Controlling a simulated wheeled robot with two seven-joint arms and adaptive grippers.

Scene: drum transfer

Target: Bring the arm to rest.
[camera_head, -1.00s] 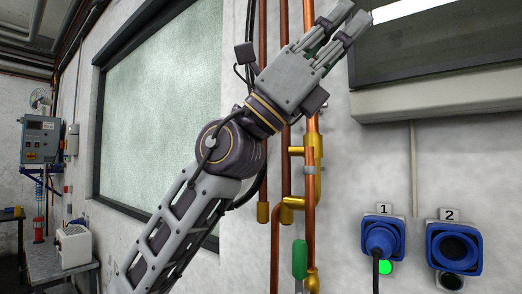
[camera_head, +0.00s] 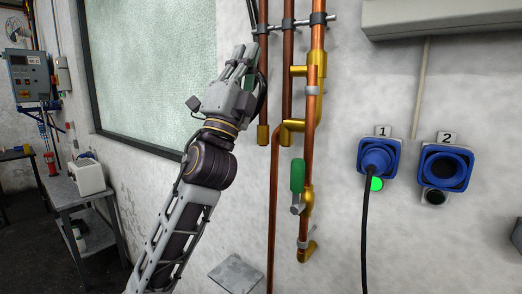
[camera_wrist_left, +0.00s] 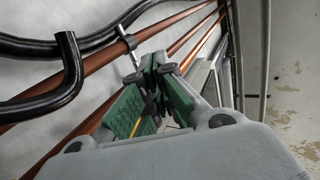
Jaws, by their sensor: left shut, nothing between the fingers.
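My left gripper (camera_head: 246,54) shows in the head view with its fingers pointing up, in front of the wall and beside the copper pipes (camera_head: 289,70). It is shut and holds nothing. My left arm (camera_head: 185,220) rises from the bottom edge, leaning a little right. In the left wrist view, the gripper's green-padded fingers (camera_wrist_left: 150,92) show with pipes behind them. I cannot tell whether the fingers touch the pipes. My right gripper is not in view.
A green-handled valve (camera_head: 297,176) sits on the pipes. Blue socket 1 (camera_head: 376,158) has a plug and black cable and a green light; blue socket 2 (camera_head: 444,168) is empty. A window (camera_head: 150,75) and a side table (camera_head: 75,190) are at left.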

